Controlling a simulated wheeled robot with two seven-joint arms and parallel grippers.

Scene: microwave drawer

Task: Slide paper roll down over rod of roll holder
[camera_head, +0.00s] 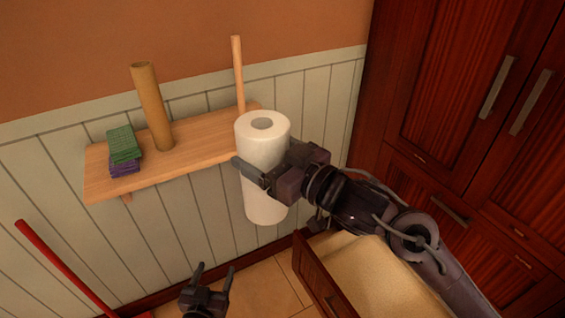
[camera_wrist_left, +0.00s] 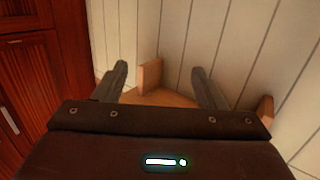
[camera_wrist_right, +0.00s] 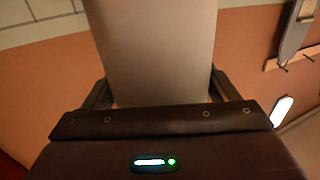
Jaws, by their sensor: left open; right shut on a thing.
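The white paper roll (camera_head: 263,190) is upright in front of the right end of the wooden shelf, with its top hole (camera_head: 261,124) visible. My right gripper (camera_head: 262,172) is shut around its side; the roll also fills the middle of the right wrist view (camera_wrist_right: 155,50). The wooden rod (camera_head: 238,75) stands upright behind and slightly left of the roll, apart from its hole. The rod's foot is at the shelf's right end, and any base there is hidden. My left gripper (camera_head: 212,278) is open and empty, low below the shelf; its fingers also show in the left wrist view (camera_wrist_left: 160,85).
On the shelf (camera_head: 195,150) stand a brown cardboard tube (camera_head: 150,105) and stacked green and purple sponges (camera_head: 124,146). A red handle (camera_head: 65,268) leans at lower left. An open drawer (camera_head: 318,275) lies below my right arm. Dark red cabinets (camera_head: 460,90) stand on the right.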

